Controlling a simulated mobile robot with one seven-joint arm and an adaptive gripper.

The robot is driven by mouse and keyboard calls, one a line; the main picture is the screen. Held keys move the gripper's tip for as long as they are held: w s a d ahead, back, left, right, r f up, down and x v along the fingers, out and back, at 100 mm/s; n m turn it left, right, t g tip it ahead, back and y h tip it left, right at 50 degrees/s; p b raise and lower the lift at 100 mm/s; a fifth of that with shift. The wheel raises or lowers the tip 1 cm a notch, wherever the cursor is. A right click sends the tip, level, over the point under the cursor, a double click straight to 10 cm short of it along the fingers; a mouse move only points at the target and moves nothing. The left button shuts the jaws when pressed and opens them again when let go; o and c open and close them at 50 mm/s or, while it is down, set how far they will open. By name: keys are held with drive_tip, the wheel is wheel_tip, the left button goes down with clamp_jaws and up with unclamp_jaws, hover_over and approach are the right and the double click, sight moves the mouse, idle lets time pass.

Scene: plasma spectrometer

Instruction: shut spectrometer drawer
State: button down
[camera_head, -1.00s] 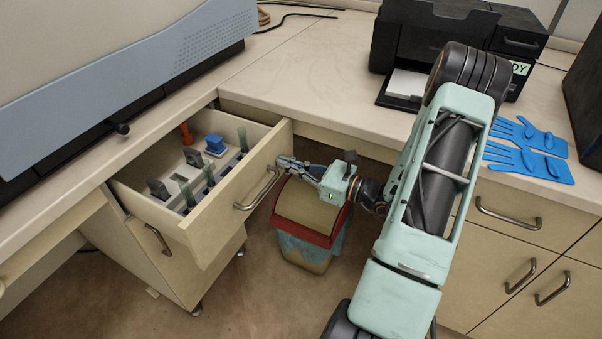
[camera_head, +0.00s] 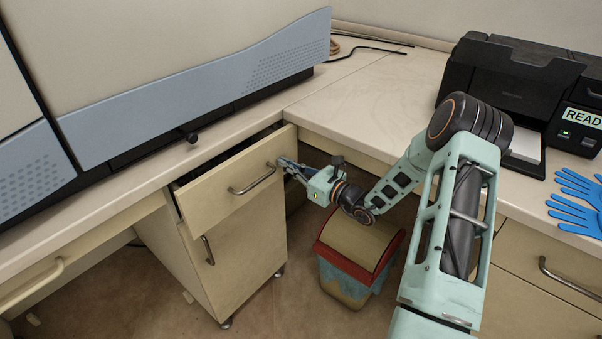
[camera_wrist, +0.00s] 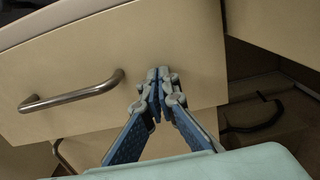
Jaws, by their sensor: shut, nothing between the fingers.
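The spectrometer drawer (camera_head: 228,192) sits under the left counter below the large instrument. My gripper (camera_head: 284,163) is at the right part of the drawer front, just right of the handle. In the wrist view, my gripper's fingertips (camera_wrist: 158,74) are together, empty, and at the drawer front; I cannot tell for certain whether they touch it.
A bin with a red rim (camera_head: 352,256) stands on the floor below my arm. A black printer (camera_head: 515,90) and blue gloves (camera_head: 578,200) lie on the right counter. The instrument (camera_head: 170,80) overhangs the left counter. A lower cabinet door (camera_head: 240,245) is under the drawer.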

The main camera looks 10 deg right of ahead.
drive_tip(key=x, duration=0.6)
drive_tip(key=shift+w+a+b, duration=0.2)
drive_tip(key=shift+b, duration=0.1)
drive_tip(key=shift+w, duration=0.1)
drive_tip(key=shift+r, duration=0.2)
